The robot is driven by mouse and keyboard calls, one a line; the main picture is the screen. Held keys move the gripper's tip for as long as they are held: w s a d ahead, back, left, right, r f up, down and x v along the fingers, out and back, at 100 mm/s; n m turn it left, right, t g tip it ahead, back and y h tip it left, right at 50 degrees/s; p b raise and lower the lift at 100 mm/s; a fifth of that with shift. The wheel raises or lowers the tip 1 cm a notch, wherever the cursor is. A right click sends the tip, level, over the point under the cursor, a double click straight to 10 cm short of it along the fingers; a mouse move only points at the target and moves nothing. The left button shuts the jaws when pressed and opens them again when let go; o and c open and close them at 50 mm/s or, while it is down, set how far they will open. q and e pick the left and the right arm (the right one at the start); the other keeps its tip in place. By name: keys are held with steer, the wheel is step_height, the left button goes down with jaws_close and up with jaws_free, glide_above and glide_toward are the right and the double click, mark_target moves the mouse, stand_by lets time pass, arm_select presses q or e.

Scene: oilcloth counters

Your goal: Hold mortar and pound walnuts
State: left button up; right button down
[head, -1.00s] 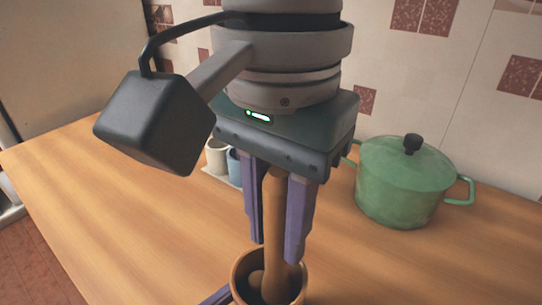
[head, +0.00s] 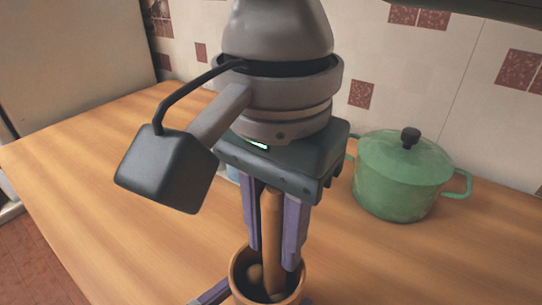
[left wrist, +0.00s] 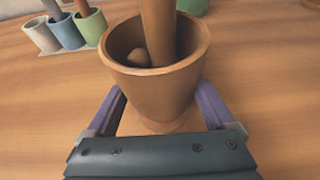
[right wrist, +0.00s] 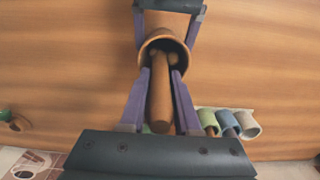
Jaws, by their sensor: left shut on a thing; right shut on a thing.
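The brown mortar (head: 236,277) stands upright on the wooden counter. My left gripper (left wrist: 160,103) is shut around its outside, one finger on each side; in the head view only bits of those fingers show. My right gripper (head: 272,255) points down above the mortar and is shut on the wooden pestle (head: 271,225). The pestle's lower end is inside the mortar; its tip is hidden in the left wrist view. A walnut (left wrist: 138,57) lies in the mortar beside the pestle. In the right wrist view roundish walnuts (right wrist: 173,58) show on either side of the pestle.
A green lidded pot (head: 402,180) stands at the right, apart from my arm. White (left wrist: 40,36), blue (left wrist: 66,33) and green (left wrist: 90,28) cups stand on a pale tray behind the mortar, with stick-like items in some. The counter at left is clear.

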steer(key=shift+f, duration=0.2)
steer(key=shift+r, duration=0.1)
steer(key=shift+r, duration=0.95)
steer(key=shift+w+a+r, duration=0.15)
steer(key=shift+a+r, duration=0.1)
steer(key=shift+a, duration=0.5)
steer(key=shift+f, duration=0.25)
